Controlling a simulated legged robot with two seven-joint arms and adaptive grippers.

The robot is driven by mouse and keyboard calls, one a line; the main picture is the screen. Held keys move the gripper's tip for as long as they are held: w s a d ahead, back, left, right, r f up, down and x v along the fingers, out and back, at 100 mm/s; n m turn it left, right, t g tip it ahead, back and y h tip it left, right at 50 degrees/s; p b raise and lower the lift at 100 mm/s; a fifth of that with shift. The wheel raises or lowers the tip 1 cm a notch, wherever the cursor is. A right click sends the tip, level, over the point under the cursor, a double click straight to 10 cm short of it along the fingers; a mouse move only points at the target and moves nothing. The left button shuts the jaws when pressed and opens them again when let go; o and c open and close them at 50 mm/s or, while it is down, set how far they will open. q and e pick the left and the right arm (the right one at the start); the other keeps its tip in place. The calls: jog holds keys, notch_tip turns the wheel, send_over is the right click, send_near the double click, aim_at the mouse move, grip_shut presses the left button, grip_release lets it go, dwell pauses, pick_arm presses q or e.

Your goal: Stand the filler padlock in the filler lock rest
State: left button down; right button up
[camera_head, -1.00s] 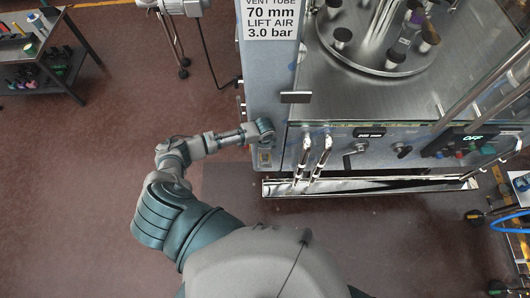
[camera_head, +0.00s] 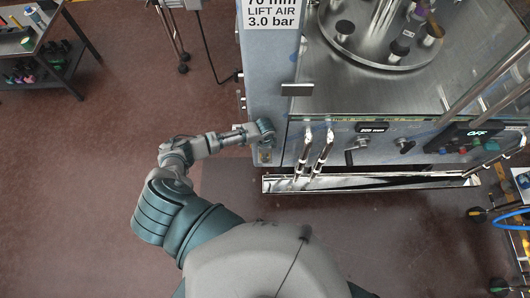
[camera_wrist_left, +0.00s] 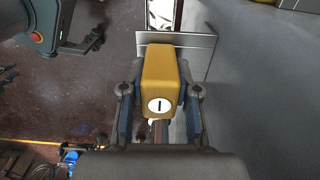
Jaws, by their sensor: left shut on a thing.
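The filler padlock (camera_wrist_left: 160,80) is a yellow block with a white disc marked with a dark bar, seen in the left wrist view. My left gripper (camera_wrist_left: 160,115) is shut on it, one finger on each side. In the head view, my left gripper (camera_head: 264,152) is at the lower left front corner of the filler, mostly hidden by its own wrist. A flat grey metal plate (camera_wrist_left: 195,55) lies just beyond the padlock's far end; I cannot tell whether it is the lock rest or whether they touch. My right gripper is not in view.
The filler's grey front panel (camera_head: 345,150) carries two shiny nozzles (camera_head: 316,158) and a crank handle. A long metal tray (camera_head: 370,184) runs below it. A round turntable (camera_head: 375,45) with dark-topped containers is above. The brown floor left of the filler is largely clear.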

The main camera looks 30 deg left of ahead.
pick_arm(q)
jog(key=shift+s+d+f, duration=0.1)
jog(key=shift+s+f, duration=0.05)
jog(key=shift+f, duration=0.2)
dwell(0.7)
jog(key=c, duration=1.1)
grip_release()
jog(key=o, duration=0.3)
jog(key=shift+o, duration=0.2)
jog(key=r, duration=1.1)
jog(key=shift+w+r, duration=0.25)
jog(key=shift+r, duration=0.15)
